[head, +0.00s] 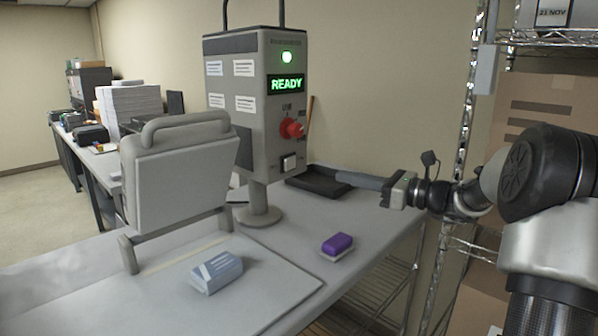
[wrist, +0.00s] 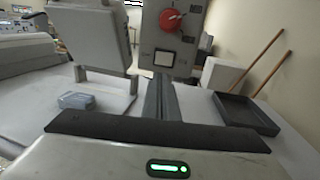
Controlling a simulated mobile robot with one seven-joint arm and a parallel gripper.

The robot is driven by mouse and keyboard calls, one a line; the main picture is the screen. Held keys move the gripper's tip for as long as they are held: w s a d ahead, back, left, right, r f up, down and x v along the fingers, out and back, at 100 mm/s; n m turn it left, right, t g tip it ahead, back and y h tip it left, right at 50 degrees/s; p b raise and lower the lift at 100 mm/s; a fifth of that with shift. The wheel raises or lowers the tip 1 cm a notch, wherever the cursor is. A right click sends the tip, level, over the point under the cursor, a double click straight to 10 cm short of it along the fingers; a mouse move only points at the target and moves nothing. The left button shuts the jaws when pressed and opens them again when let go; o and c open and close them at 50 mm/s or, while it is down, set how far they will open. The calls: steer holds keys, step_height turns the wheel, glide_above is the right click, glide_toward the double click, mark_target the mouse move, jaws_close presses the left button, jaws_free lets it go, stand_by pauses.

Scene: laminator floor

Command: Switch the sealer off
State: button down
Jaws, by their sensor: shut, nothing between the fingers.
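The sealer's control box (head: 255,110) stands on a post on the grey table. Its green lamp (head: 287,57) is lit and its display (head: 286,84) reads READY. Below are a red rotary knob (head: 291,128) and a white square switch (head: 288,162). In the wrist view the red knob (wrist: 172,20) is at the top and the white switch (wrist: 164,58) is just below it. My gripper (head: 340,178) is shut and empty, to the right of the box and a little lower than the switch. It shows from behind in the wrist view (wrist: 158,80), pointing toward the box, apart from the switch.
A grey padded press (head: 180,165) stands left of the box. A blue-grey block (head: 217,272) and a purple sponge-like block (head: 338,245) lie on the table. A black tray (head: 310,182) sits behind my gripper. Wire shelving with cartons (head: 545,110) is at right.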

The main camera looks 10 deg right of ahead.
mark_target(289, 165)
steer(key=shift+a, duration=0.1)
steer(key=x, duration=1.4)
steer(key=shift+p, duration=0.3)
